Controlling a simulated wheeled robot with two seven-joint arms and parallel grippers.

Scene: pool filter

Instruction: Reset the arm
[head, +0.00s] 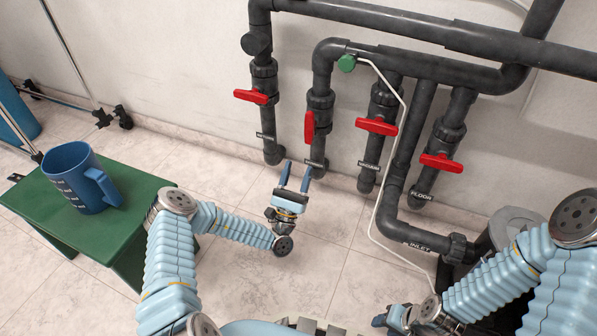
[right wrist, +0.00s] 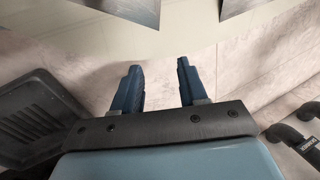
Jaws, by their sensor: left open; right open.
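My left gripper (head: 296,178) is open and empty in the head view. Its two blue fingers point up toward the wall, in front of the lower ends of the dark pipes and apart from the red handles. My right gripper (head: 381,321) is low at the bottom of the head view, partly cut off by the frame edge. In the right wrist view its two blue fingers (right wrist: 160,88) are spread, with nothing between them.
Dark pipes (head: 420,62) run along the wall with several red valve handles, one (head: 309,127) vertical and others (head: 376,126) sideways. A green table (head: 130,195) with a blue mug (head: 80,178) stands left. A grey cylinder (head: 512,222) stands right. Tiled floor is free between.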

